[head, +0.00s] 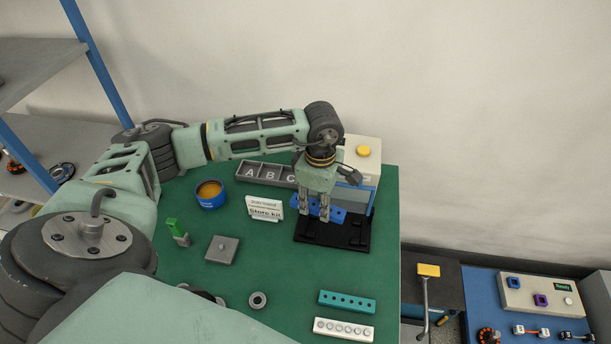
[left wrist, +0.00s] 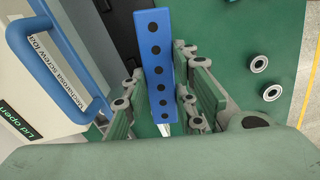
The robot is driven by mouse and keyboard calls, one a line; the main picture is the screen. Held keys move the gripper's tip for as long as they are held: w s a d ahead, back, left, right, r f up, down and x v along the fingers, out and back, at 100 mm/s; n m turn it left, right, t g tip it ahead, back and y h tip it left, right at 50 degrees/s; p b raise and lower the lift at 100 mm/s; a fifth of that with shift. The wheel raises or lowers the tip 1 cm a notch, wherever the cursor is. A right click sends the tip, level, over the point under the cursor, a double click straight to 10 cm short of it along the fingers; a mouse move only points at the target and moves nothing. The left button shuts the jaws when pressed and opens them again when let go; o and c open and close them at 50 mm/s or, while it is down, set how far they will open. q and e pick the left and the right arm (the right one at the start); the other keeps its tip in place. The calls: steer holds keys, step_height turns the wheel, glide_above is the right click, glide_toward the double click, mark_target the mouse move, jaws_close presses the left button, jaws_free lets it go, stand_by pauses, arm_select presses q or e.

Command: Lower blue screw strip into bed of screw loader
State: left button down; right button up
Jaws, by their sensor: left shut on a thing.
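The blue screw strip (head: 338,216) has a row of dark holes and is held between the fingers of my left gripper (head: 313,216). In the left wrist view the strip (left wrist: 155,38) stands out between both fingers (left wrist: 160,92). The screw loader (head: 364,152) is a pale box with a yellow button and a blue handle (left wrist: 62,58); its display reads "Lid open". Its black bed (head: 332,238) lies in front, beneath the strip and gripper. The gripper hides part of the bed, and I cannot tell whether the strip touches it. My right gripper is not in view.
A teal strip (head: 347,301) and a white strip (head: 343,329) lie at the mat's front. A label card (head: 265,209), blue bowl (head: 211,201), grey block (head: 222,250) and grey lettered tray (head: 248,172) are left of the loader.

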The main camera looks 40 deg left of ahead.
arm_select(q)
steer(key=w+d+n, duration=0.3)
steer(key=w, duration=0.3)
steer(key=f+b, duration=0.7)
steer(key=shift+s+a+f, duration=0.25)
steer(key=shift+a+f, duration=0.1)
steer(key=shift+f+b, duration=1.1)
steer(key=shift+f, duration=0.05)
steer(key=shift+f+b, duration=0.8)
